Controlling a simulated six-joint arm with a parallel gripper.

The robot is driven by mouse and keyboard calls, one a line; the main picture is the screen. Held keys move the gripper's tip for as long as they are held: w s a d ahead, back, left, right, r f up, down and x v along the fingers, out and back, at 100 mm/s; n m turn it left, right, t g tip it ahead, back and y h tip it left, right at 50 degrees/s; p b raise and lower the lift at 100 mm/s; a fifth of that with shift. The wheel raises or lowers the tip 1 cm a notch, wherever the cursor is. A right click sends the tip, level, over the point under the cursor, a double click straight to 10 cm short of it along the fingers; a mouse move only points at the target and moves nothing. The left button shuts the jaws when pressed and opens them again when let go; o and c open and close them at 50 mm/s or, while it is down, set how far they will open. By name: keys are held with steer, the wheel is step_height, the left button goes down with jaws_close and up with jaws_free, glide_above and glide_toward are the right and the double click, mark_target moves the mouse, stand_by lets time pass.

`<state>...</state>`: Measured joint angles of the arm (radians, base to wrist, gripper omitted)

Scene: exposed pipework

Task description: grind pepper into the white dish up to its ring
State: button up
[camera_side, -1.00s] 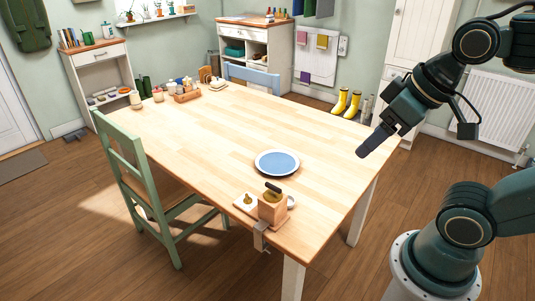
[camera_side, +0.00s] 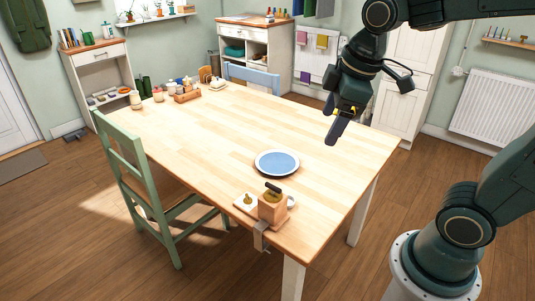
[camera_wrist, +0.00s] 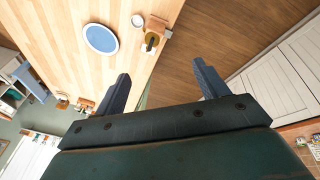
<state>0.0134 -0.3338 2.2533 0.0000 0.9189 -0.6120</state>
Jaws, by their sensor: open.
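The grinder (camera_side: 272,211) looks like a wooden box with a yellowish top and a dark green handle, at the table's near corner by a clamp on the edge. It also shows in the wrist view (camera_wrist: 156,26). A small white dish (camera_side: 291,202) sits right behind it, partly hidden in the side view; in the wrist view the dish (camera_wrist: 138,20) stands beside the box. Its ring and contents are too small to make out. My gripper (camera_side: 337,131) is open and empty, high above the table's right side, well away from the grinder. Its spread fingers show in the wrist view (camera_wrist: 162,70).
A blue plate with a pale rim (camera_side: 277,163) lies behind the grinder. A green chair (camera_side: 150,190) stands at the left. Jars (camera_side: 172,88) crowd the far end; the middle table is clear.

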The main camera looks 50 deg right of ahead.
steer(key=w+f+n+g, duration=0.2)
steer(key=w+f+n, duration=0.25)
steer(key=w, duration=0.35)
steer(key=n+g, duration=0.1)
steer(key=n, duration=0.6)
glide_above(273, 186)
step_height(273, 186, down, 6)
steer(key=shift+f, duration=0.2)
step_height(273, 186, down, 14)
steer(key=shift+r, duration=0.15)
steer(key=c, duration=1)
steer(key=shift+m, duration=0.55)
